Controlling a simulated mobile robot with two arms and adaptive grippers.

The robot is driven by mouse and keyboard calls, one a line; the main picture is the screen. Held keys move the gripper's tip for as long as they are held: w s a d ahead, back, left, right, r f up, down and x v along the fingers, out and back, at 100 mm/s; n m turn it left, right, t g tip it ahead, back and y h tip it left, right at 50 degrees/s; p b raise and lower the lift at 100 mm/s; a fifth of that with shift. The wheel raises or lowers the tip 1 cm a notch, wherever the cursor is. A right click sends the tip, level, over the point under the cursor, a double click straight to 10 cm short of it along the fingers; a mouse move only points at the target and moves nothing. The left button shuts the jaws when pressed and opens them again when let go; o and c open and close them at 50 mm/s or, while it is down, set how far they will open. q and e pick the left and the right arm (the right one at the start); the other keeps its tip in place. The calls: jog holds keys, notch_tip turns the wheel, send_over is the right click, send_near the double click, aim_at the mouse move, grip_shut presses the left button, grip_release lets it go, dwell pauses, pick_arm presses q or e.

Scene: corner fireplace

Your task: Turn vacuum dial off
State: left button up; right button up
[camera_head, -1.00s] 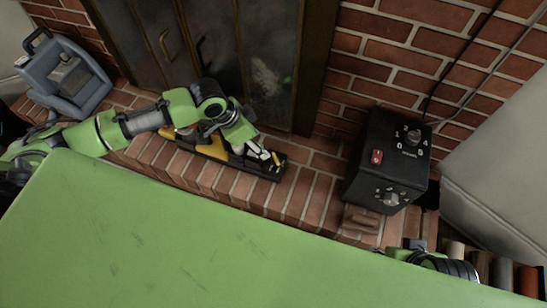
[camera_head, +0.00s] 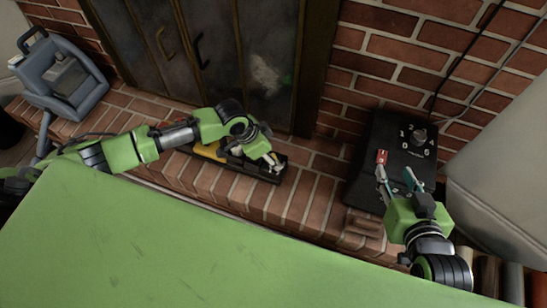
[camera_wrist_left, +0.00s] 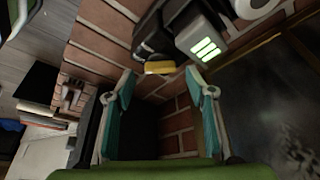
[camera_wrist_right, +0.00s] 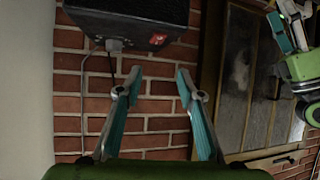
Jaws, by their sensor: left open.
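A black control box (camera_head: 372,135) stands on the brick hearth at the right. Its upper dial (camera_head: 418,136) is ringed by numbers, and a red switch (camera_head: 382,157) sits lower left of it. The lower dial is hidden behind my right gripper (camera_head: 397,174), which is open with its fingers pointing at the box's front. In the right wrist view, the box (camera_wrist_right: 120,12) and red switch (camera_wrist_right: 157,39) are at the top, beyond the open, empty fingers. My left gripper (camera_head: 271,160) is open over a black and yellow item (camera_head: 208,151) on the hearth.
A blue-grey machine with a handle (camera_head: 62,78) stands at the far left. Dark fireplace doors (camera_head: 225,60) are behind the hearth. A brick (camera_head: 362,222) lies before the box. A green surface (camera_head: 130,240) fills the foreground.

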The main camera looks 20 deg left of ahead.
pick_arm(q)
jog(key=shift+b+x, duration=0.35)
jog(key=shift+x, duration=0.85)
pick_arm(e)
jog(key=shift+w+a+r+t+y, duration=0.2)
jog(key=shift+w+r+t, duration=0.25)
jog(key=shift+r, duration=0.35)
jog(key=shift+w+a+r+t+y, duration=0.1)
jog(key=shift+w+a+r+t, duration=0.25)
jog(key=shift+r, duration=0.4)
jog(key=shift+w+a+r+t+y, duration=0.1)
jog(key=shift+w+r+t, duration=0.4)
jog(key=shift+r, duration=0.3)
pick_arm(q)
jog(key=c, duration=1.1)
